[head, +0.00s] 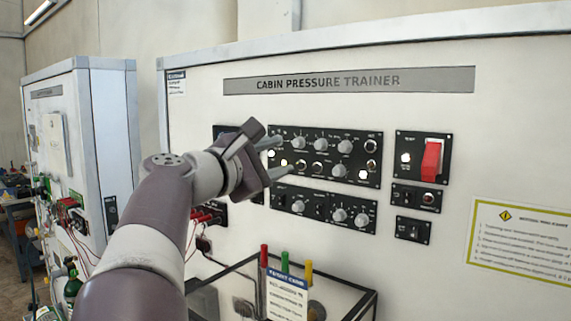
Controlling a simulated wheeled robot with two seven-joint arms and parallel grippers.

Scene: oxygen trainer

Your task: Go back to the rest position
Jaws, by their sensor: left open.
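My left gripper (276,158) is in front of the left end of the black control panel (325,157) on the cabin pressure trainer (440,72). Its two fingers are spread apart and nothing is seen between them. The arm reaches up from the bottom left and hides part of the panels behind it. I cannot tell whether a fingertip touches the panel. My right gripper is not in view.
A red switch (431,160) sits on a panel to the right. Below stands a dark-framed clear case (345,291) with red, green and yellow posts. A second white cabinet (75,140) stands at the left. A yellow-bordered notice (520,240) is at the lower right.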

